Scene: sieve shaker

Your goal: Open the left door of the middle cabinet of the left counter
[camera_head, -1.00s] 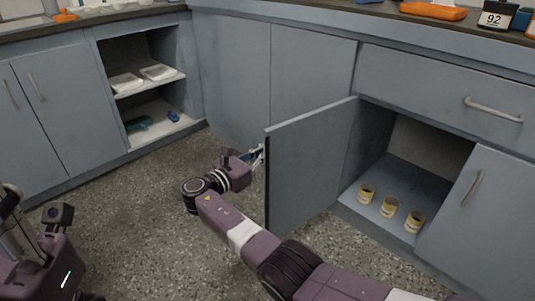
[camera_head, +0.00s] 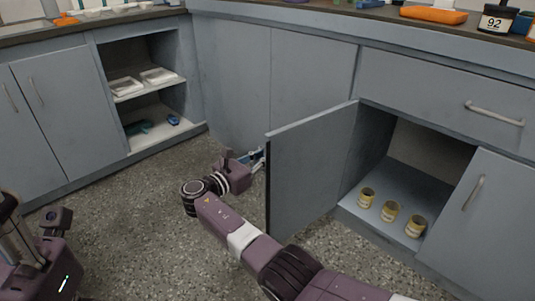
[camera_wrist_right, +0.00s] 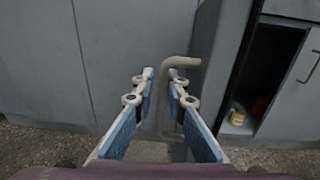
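The left door (camera_head: 312,170) of the middle cabinet (camera_head: 425,180) stands swung wide open toward the room, in the head view. My right gripper (camera_head: 258,158) is at the door's outer face, partly hidden behind its free edge. In the right wrist view, its two blue-padded fingers (camera_wrist_right: 161,92) are apart, one on each side of the door's bar handle (camera_wrist_right: 162,105). Gaps show beside the bar, so the fingers do not look clamped on it. My left gripper is not in view; only parts of my left side show at the lower left.
Several yellow-labelled containers (camera_head: 389,210) stand on the open cabinet's floor. Its right door (camera_head: 485,215) is shut, under a shut drawer (camera_head: 440,95). An open-shelf cabinet (camera_head: 192,100) holds white trays and blue items. The speckled floor (camera_head: 130,235) left of my right arm is clear.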

